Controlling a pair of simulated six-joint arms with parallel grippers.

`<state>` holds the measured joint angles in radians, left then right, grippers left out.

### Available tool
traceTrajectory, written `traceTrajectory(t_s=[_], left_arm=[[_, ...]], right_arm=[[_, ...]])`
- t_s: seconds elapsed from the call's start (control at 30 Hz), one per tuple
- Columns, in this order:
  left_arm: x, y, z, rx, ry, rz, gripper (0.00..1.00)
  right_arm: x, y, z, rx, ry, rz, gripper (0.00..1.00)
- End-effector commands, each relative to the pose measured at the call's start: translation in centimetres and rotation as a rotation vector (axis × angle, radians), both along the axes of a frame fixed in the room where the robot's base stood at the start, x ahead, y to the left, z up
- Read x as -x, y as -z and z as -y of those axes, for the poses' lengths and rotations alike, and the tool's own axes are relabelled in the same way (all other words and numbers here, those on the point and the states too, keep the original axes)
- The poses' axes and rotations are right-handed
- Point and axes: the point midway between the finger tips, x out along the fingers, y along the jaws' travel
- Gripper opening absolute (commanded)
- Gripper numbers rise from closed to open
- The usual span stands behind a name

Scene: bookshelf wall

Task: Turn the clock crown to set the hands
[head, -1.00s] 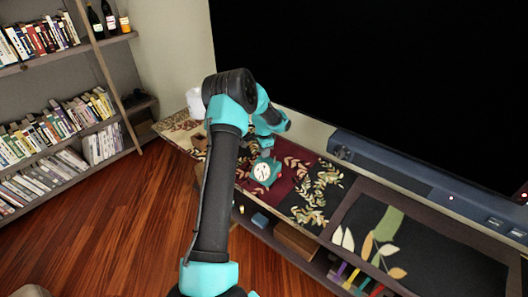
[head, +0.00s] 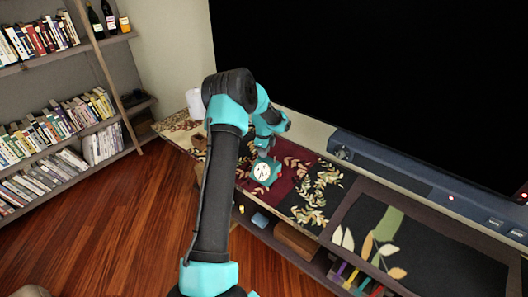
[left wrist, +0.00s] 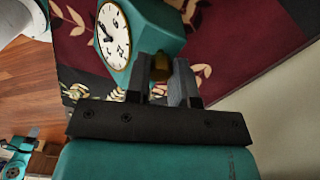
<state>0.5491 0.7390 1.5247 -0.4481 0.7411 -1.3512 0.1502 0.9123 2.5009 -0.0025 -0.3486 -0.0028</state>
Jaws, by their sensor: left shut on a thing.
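The teal clock (head: 264,171) with a round white face stands on the dark red part of the leaf-patterned runner. In the left wrist view the clock (left wrist: 150,35) shows at the top, its face (left wrist: 114,36) turned to the left, with dark hands on it. A small brass crown (left wrist: 160,66) sticks out of the clock's side towards my gripper. My left gripper (left wrist: 169,72) is shut on the crown, one finger on each side. In the head view my left gripper (head: 264,148) is right behind the clock, partly hidden by its own wrist. My right gripper is not in view.
The clock stands on a long, low cabinet with open shelves (head: 295,240) below. A large dark screen (head: 390,80) and a blue-grey soundbar (head: 420,185) are behind it. A white roll (head: 194,103) stands at the cabinet's left end. Bookshelves (head: 60,130) are on the left.

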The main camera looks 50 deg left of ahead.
Motion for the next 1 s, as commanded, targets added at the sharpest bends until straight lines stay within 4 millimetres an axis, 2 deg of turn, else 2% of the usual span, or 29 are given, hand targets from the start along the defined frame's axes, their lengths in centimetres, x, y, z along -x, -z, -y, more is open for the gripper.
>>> traceTrajectory(t_s=[0.47, 0.5, 0.7, 0.77, 1.0], left_arm=[[0.00, 0.00, 0.00, 0.000, 0.020, 0.000, 0.00], [0.00, 0.00, 0.00, 0.000, 0.020, 0.000, 0.25], [0.00, 0.00, 0.00, 0.000, 0.020, 0.000, 0.44], [0.00, 0.00, 0.00, 0.000, 0.020, 0.000, 0.48], [-0.01, -0.07, 0.00, 0.000, 0.020, 0.000, 0.48]], right_arm=[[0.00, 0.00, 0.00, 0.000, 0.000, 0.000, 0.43], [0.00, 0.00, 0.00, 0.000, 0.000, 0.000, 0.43], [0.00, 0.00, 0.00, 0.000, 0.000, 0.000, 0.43], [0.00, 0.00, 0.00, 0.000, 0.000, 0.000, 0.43], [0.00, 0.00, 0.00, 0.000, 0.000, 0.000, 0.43]])
